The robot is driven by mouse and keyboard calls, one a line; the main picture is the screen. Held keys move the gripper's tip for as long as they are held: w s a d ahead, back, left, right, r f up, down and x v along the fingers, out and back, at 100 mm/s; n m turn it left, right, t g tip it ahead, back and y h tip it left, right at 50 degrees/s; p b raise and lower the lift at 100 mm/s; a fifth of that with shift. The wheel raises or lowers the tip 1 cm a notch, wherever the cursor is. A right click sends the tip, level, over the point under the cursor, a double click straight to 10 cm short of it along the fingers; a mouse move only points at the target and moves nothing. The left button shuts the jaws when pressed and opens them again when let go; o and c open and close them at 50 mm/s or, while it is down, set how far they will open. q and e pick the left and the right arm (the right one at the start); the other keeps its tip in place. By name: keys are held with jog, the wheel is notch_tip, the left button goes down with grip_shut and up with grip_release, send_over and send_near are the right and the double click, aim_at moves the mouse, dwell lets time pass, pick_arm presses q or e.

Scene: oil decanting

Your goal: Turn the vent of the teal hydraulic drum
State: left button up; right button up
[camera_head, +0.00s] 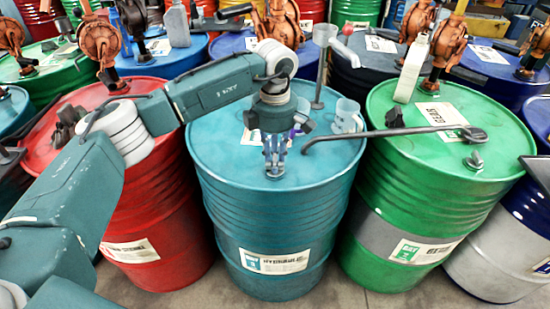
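The teal hydraulic drum (225,150) stands upright in the middle of the front row, with a hydraulic label (275,262) on its side. My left arm reaches in from the left over the red drum. My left gripper (275,162) points straight down at the front middle of the teal drum's lid. Its fingers look close together, and small metal shows at their tips. The vent is hidden or too small to tell apart from the fingertips, so I cannot tell whether they grip it. My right gripper is not in view.
A long dark bent bar (395,132) reaches from above the teal lid across the green drum (385,105). A clear jug (347,116) and an upright metal tube (321,65) are on the teal lid. A red drum (165,215) stands close left. Drums with copper-coloured pumps crowd the back.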

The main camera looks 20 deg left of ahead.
pick_arm(q)
jog(key=o, duration=0.4)
jog(key=shift+w+a+r, duration=0.1)
jog(key=shift+r, duration=0.05)
notch_tip(320, 180, up, 12)
dwell(0.3)
dwell(0.4)
